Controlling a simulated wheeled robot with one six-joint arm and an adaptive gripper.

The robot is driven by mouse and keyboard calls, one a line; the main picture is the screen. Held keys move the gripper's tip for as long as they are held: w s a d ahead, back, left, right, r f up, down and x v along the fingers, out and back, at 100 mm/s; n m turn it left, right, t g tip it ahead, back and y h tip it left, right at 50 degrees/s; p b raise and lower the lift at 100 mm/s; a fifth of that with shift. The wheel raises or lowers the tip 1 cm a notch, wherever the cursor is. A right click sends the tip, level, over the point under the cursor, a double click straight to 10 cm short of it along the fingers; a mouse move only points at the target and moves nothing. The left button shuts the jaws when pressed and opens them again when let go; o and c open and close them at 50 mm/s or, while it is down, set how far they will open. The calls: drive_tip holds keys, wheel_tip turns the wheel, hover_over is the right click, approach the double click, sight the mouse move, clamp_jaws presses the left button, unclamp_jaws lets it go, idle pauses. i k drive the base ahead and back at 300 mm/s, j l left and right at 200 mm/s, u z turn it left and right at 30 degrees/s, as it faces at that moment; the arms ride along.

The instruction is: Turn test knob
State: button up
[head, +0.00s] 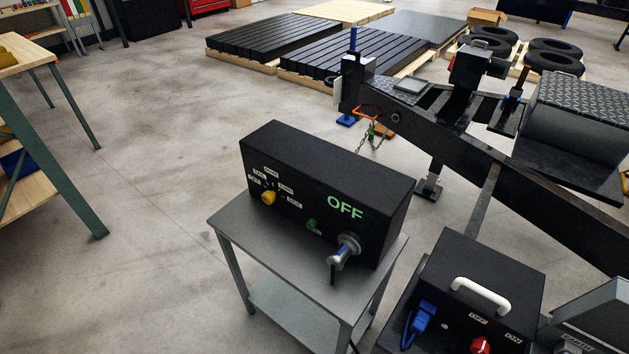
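A black test box (330,190) stands on a small grey metal table (245,235). Its front face carries a yellow knob (268,197) at the left, ringed by several small white labels that are too small to read surely. A silver plug-like fitting (346,250) with a dark end sticks out at the lower right of the face. My gripper is not in view, and nothing touches the yellow knob.
A second black box (475,290) with a white handle, blue connector (420,320) and red knob (480,345) marked OFF and ON is at lower right. The black trailer frame (540,190) runs behind. A workbench (45,150) stands left. The floor (160,170) between is clear.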

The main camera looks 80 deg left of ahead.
sight(269, 198)
drive_tip(key=u, duration=2.05)
